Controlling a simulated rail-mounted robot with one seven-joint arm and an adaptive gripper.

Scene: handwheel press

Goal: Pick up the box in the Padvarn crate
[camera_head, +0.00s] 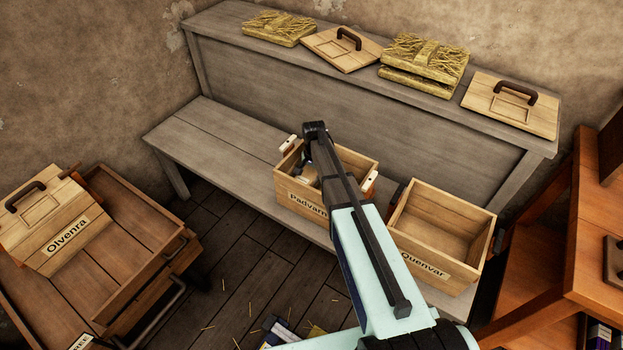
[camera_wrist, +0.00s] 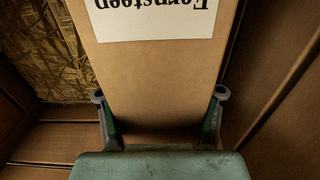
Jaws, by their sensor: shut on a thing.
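The Padvarn crate (camera_head: 295,194) is an open wooden box with its name on the front, on the low grey bench. My arm reaches down into it, and my gripper is mostly hidden there in the head view. In the wrist view a brown box (camera_wrist: 165,75) with a white label (camera_wrist: 155,18) stands between the two fingers of my gripper (camera_wrist: 160,95). The upside-down label is cut off by the frame's top edge and seems to end in "steen". The fingers are shut on the box's two sides. Wooden crate walls and straw (camera_wrist: 38,50) surround it.
The open, empty-looking Quenvar crate (camera_head: 420,268) stands right of the Padvarn crate. Straw pads (camera_head: 424,60) and handled lids (camera_head: 512,105) lie on the upper shelf. The Olvenra lid (camera_head: 48,222) rests on a wooden cart (camera_head: 125,238) at left. Bare bench (camera_head: 215,150) lies left of the Padvarn crate.

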